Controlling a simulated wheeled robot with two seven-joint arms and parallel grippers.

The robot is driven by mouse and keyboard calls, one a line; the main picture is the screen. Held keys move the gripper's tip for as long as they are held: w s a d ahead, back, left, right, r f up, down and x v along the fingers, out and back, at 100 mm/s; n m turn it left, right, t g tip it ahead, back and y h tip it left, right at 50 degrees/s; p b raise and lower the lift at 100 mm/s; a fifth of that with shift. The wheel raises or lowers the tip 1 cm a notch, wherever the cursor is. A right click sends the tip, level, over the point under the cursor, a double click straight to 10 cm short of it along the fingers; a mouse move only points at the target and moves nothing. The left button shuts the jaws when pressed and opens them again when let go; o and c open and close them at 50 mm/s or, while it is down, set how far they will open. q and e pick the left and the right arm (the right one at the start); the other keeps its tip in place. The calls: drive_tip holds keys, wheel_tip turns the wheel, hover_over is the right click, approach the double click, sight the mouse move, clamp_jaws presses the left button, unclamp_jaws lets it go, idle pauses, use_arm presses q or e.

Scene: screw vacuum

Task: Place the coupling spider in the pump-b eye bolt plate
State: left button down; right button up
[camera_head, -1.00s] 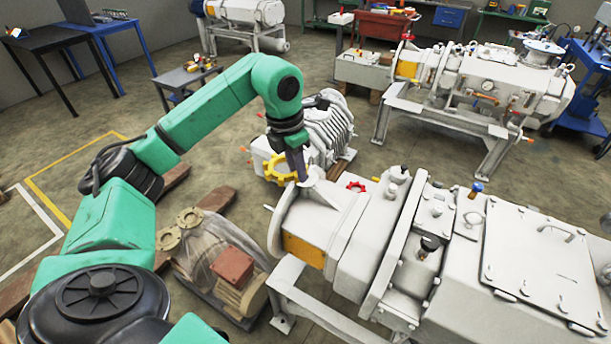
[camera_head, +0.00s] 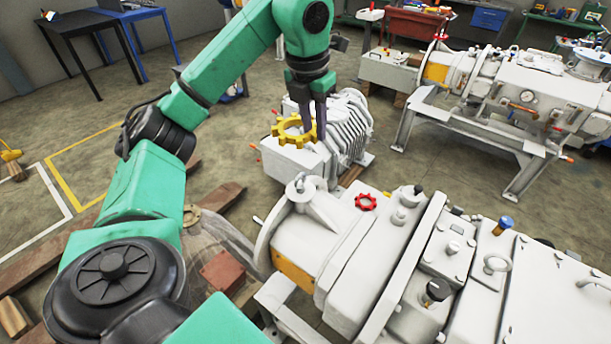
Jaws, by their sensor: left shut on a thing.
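A yellow toothed ring, which looks like the coupling spider (camera_head: 283,138), is held by my left gripper (camera_head: 314,122). The gripper points down and its fingers are shut on the ring's right side. In the picture, the ring overlaps the grey finned motor behind; I cannot tell whether it touches it. A grey eye bolt (camera_head: 299,184) stands on a plate-like bracket (camera_head: 318,212) at the left end of the nearest white pump, below and apart from the ring. No label shows which pump is pump-b. My right gripper is not in view.
The large white pump (camera_head: 385,250) fills the lower right, with a red handwheel (camera_head: 366,202) and raised knobs on top. The finned motor (camera_head: 345,125) stands behind it. Another white pump (camera_head: 520,95) stands at the back right. Open floor (camera_head: 215,150) lies to the left.

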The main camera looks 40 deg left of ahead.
use_arm(q)
drive_tip(key=f, duration=0.6)
drive_tip(key=f+p, duration=0.1)
drive_tip(key=f, duration=0.5)
drive_tip(key=w+f+p, duration=0.1)
drive_tip(key=f, duration=0.5)
drive_tip(key=shift+f, duration=0.3)
drive_tip(key=shift+w+f, duration=0.1)
drive_tip(key=shift+f, duration=0.2)
drive_tip(key=c, duration=0.9)
unclamp_jaws()
drive_tip(key=shift+c, duration=0.2)
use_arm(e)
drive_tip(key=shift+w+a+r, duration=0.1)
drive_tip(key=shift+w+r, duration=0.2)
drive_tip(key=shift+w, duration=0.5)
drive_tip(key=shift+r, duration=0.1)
use_arm(q)
wheel_tip(320, 180, up, 12)
drive_tip(key=s+b, duration=0.2)
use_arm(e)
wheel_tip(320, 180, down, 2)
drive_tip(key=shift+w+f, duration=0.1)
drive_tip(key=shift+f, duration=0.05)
